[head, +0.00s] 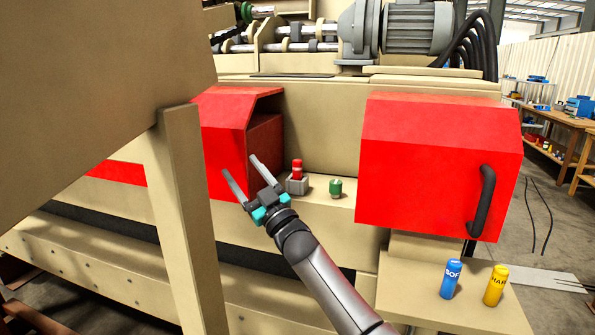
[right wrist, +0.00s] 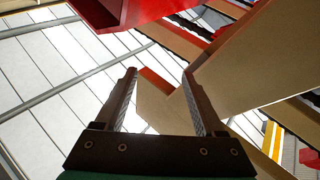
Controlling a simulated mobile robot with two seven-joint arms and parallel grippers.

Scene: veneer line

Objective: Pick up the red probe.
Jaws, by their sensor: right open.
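The red probe (head: 297,168) is a small red cylinder standing upright in a grey square holder (head: 297,185) on the beige ledge between two red covers. My right gripper (head: 239,165) is open and empty, to the left of the probe in the head view, with its fingers pointing up and left, in front of the left red cover. The probe is apart from the fingers. In the right wrist view the open fingers (right wrist: 158,74) have nothing between them, and I cannot make out the probe there. My left gripper is not in view.
A green cylinder (head: 336,187) stands right of the holder. The left red cover (head: 224,109) and right red cover (head: 437,160) flank the ledge. A blue cylinder (head: 451,278) and a yellow one (head: 495,285) stand on a side shelf (head: 470,312). A beige post (head: 181,220) rises at left.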

